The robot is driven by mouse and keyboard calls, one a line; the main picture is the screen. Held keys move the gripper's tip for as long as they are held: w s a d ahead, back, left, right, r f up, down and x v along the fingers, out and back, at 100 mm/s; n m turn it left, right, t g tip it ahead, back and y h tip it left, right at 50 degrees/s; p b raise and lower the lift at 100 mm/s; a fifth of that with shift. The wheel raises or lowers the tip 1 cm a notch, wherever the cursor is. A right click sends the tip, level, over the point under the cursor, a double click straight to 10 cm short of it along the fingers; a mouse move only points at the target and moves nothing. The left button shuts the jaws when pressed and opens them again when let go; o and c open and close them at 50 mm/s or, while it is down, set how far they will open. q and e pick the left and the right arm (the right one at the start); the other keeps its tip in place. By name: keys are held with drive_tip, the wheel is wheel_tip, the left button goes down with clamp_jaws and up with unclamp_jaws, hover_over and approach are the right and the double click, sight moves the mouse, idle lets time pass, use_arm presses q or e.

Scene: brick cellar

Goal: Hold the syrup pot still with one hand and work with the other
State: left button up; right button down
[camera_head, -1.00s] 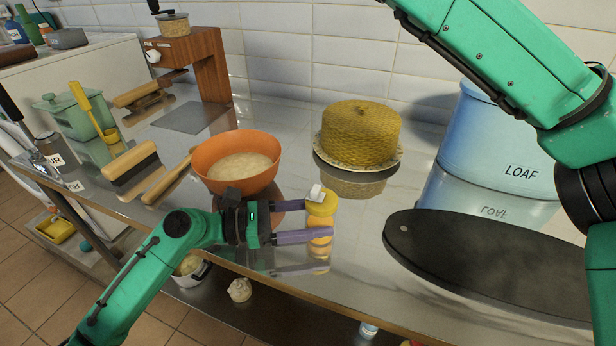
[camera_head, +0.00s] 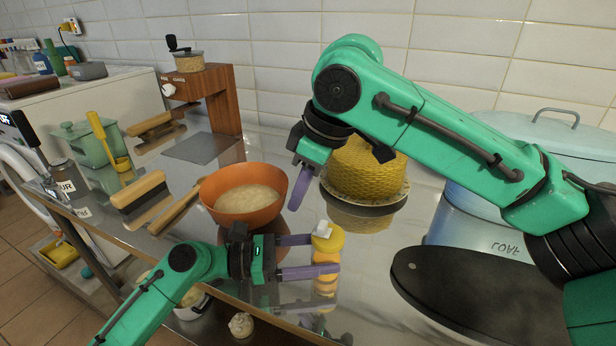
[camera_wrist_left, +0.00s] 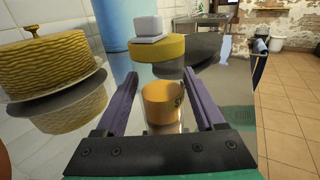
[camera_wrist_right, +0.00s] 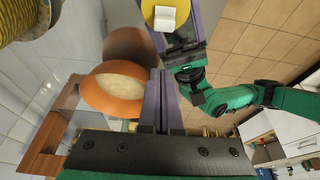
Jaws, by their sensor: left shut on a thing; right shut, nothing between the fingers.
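The syrup pot (camera_head: 327,242), small and yellow-orange with a white block-like knob on top, stands upright near the counter's front edge. My left gripper (camera_head: 322,255) reaches in from the left and is shut around it, a purple finger on each side; the pot also shows between the fingers in the left wrist view (camera_wrist_left: 158,48). My right gripper (camera_head: 296,204) is shut and empty, pointing down behind the pot, near the orange bowl's right rim in the head view. In the right wrist view its fingers (camera_wrist_right: 160,75) are together, with the pot's white knob (camera_wrist_right: 165,18) beyond them.
An orange bowl (camera_head: 240,218) of pale batter stands left of the pot. A yellow honeycomb-patterned cake (camera_head: 365,172) stands behind on a plate. Brushes (camera_head: 140,190) lie left.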

sight(315, 229)
drive_tip(key=d+f, duration=0.2)
drive_tip(key=f, duration=0.1)
drive_tip(key=shift+s+d+f, duration=0.1)
drive_tip(key=shift+s+d, duration=0.25)
